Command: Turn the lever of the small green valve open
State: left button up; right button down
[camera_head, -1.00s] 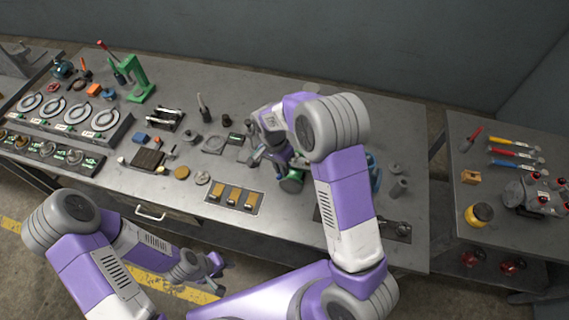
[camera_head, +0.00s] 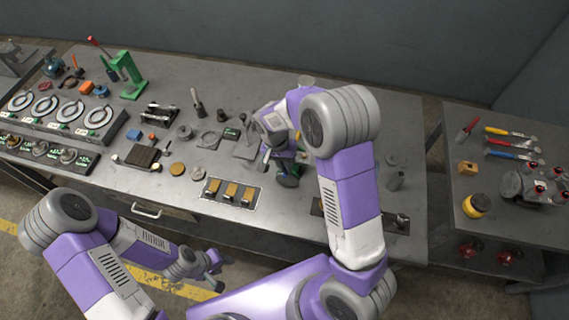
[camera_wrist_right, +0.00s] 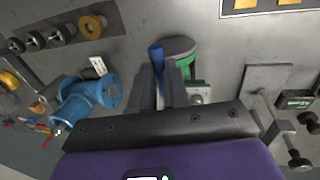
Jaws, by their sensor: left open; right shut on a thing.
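The small green valve (camera_wrist_right: 186,66) shows in the right wrist view just beyond my fingers, with a grey round top and a green body. Its blue lever (camera_wrist_right: 156,55) stands between the fingertips of my right gripper (camera_wrist_right: 165,80), which is shut on it. In the head view my right gripper (camera_head: 284,160) is over the bench, and my arm and wrist hide most of the valve (camera_head: 289,180). How far the lever is turned cannot be told. My left gripper (camera_head: 216,268) is open and empty, low in front of the bench.
A larger blue valve (camera_wrist_right: 90,98) stands left of my fingers in the wrist view. A plate with yellow pieces (camera_head: 231,192) lies near the bench's front edge. A green press (camera_head: 127,76) stands at the back left. A side table (camera_head: 520,215) holds tools at right.

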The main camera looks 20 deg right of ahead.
jog(key=shift+w+r, duration=0.1)
jog(key=c, duration=1.1)
grip_release()
notch_tip(320, 180, up, 7)
jog(key=a, duration=0.1)
jog(key=shift+w+r, duration=0.2)
jog(key=shift+w, duration=0.15)
jog(key=shift+a, duration=0.1)
